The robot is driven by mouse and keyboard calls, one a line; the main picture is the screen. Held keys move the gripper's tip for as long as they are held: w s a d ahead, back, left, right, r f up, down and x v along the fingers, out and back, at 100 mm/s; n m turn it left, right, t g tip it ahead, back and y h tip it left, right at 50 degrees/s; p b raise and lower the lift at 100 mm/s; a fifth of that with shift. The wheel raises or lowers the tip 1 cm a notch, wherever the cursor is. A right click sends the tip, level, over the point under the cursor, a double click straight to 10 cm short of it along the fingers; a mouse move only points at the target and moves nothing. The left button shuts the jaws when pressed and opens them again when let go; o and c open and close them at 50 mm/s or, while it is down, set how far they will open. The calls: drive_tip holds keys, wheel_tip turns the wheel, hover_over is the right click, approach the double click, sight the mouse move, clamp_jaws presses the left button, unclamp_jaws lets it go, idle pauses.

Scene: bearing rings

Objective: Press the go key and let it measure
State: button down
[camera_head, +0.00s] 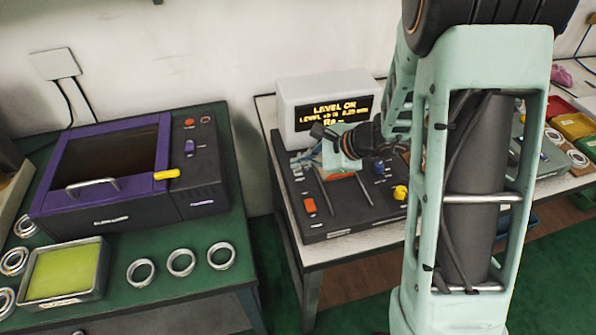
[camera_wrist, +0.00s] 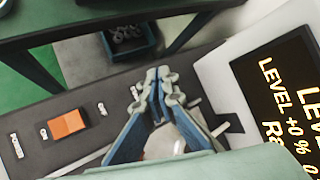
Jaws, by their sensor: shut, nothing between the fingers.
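The measuring device is a dark flat console (camera_head: 345,222) with a white display box (camera_head: 300,92) at its back. Its lit screen (camera_head: 325,117) reads "LEVEL ON" with a level line and a partly covered third line. The screen (camera_wrist: 285,100) also shows at the right in the wrist view. An orange rocker switch (camera_wrist: 67,124) sits on the console beside "ON" and "POWER" labels. My gripper (camera_wrist: 165,78) is shut and empty, low over the console between the switch and screen. I cannot tell whether it touches anything. I cannot make out the go key; my fingers hide part of the panel.
A blue knob (camera_head: 378,168) and yellow knob (camera_head: 400,192) stand right of my gripper. On the left table are a purple machine (camera_head: 105,165), a tray with a green pad (camera_head: 65,272) and several metal rings (camera_head: 180,262). Coloured bins (camera_head: 572,126) stand far right.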

sight(300, 173)
drive_tip(key=shift+f, duration=0.15)
idle(0.7)
drive_tip(key=shift+f+b, duration=0.3)
drive_tip(key=shift+b, duration=0.4)
drive_tip(key=shift+f+b, duration=0.3)
drive_tip(key=shift+b, duration=0.15)
drive_tip(key=shift+r, duration=0.1)
idle(0.6)
drive_tip(key=shift+r+p, duration=0.4)
drive_tip(key=shift+r, duration=0.25)
drive_tip(key=shift+r+p, duration=1.8)
drive_tip(key=shift+r, duration=0.75)
